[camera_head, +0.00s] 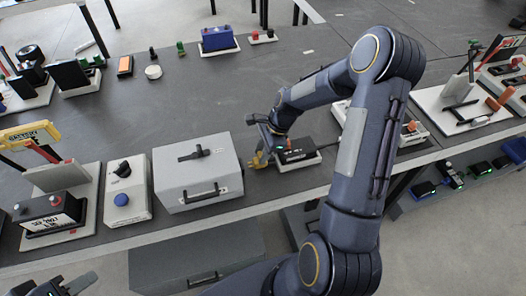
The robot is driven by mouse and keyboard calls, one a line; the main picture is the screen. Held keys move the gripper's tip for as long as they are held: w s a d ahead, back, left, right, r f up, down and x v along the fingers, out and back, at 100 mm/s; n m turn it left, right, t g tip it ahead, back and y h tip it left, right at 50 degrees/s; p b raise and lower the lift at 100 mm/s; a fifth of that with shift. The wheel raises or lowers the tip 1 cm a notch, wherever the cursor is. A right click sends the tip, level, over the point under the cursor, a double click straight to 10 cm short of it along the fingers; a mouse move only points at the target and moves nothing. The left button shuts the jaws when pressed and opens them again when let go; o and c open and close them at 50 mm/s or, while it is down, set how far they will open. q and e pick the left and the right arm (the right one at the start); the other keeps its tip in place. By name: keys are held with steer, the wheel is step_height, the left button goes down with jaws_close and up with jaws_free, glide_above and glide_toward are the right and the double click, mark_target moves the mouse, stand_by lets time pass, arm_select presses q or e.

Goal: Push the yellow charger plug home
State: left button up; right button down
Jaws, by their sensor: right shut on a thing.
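The yellow charger plug (258,161) is at the left side of a black unit (297,150) with a small teal light, on a pale base. Part of the plug is hidden by my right gripper (261,148), which is shut on it from above. The plug is close to the unit; I cannot tell how far in it sits. My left gripper (52,286) is low in the bottom left corner, away from the plug and partly cut off by the frame edge. Its jaw opening is unclear.
A grey box (197,172) with a handle stands just left of the plug. My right arm hides part of the bench to the right. Bare bench lies behind.

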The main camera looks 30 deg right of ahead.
mark_target(260, 154)
steer(key=a, duration=0.2)
steer(key=w+a, duration=0.1)
steer(key=shift+a, duration=0.35)
steer(key=c, duration=1)
jaws_free()
steer(key=shift+a, duration=0.1)
steer(key=shift+c, duration=0.2)
steer(key=shift+d+r, duration=0.25)
steer(key=shift+r, duration=0.1)
steer(key=v, duration=0.6)
steer(key=shift+d+r+b, duration=0.1)
steer(key=shift+r+b, duration=0.05)
steer(key=shift+b, duration=0.2)
steer(key=shift+s+d+r, duration=0.15)
steer(key=shift+r, duration=0.2)
